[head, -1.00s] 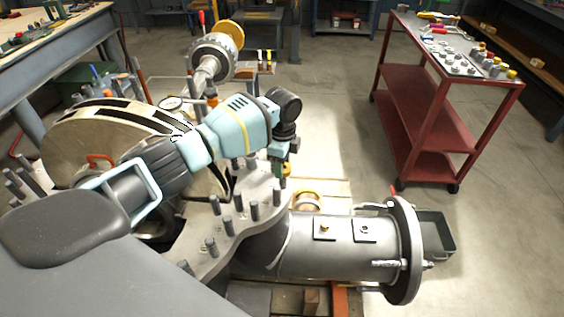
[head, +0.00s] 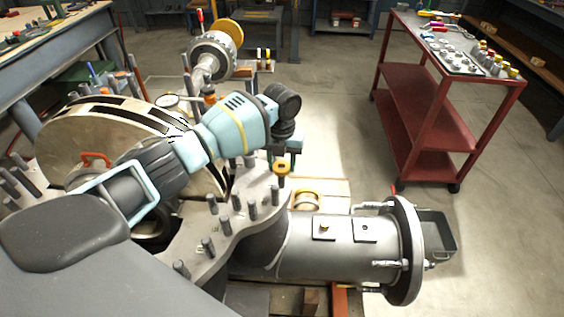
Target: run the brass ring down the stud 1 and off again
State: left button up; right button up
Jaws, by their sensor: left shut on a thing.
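My left gripper (head: 284,154) points down over the right part of the casing flange (head: 215,240). It is shut on the small brass ring (head: 283,168), which shows just below the fingers. An upright grey stud (head: 275,196) stands on the flange just below the ring. I cannot tell whether the ring is around the stud's tip or just above it. No label shows which stud is stud 1. My right gripper is not in view.
Several other studs (head: 252,209) stand close by on the flange. A grey pipe (head: 345,240) with an end flange extends right. A red cart (head: 420,125) stands at the right, with open floor between.

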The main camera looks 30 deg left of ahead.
pick_arm(q)
jog(key=m, duration=0.6)
jog(key=shift+f+b, duration=0.1)
jog(key=shift+b, duration=0.25)
jog(key=shift+f+m+b, duration=0.15)
jog(key=shift+m+b, duration=0.25)
jog(key=shift+b, duration=0.2)
jog(key=shift+r, duration=0.25)
jog(key=o, duration=1.2)
jog(key=shift+c, duration=0.2)
jog(key=c, duration=0.3)
jog(key=shift+c, duration=0.2)
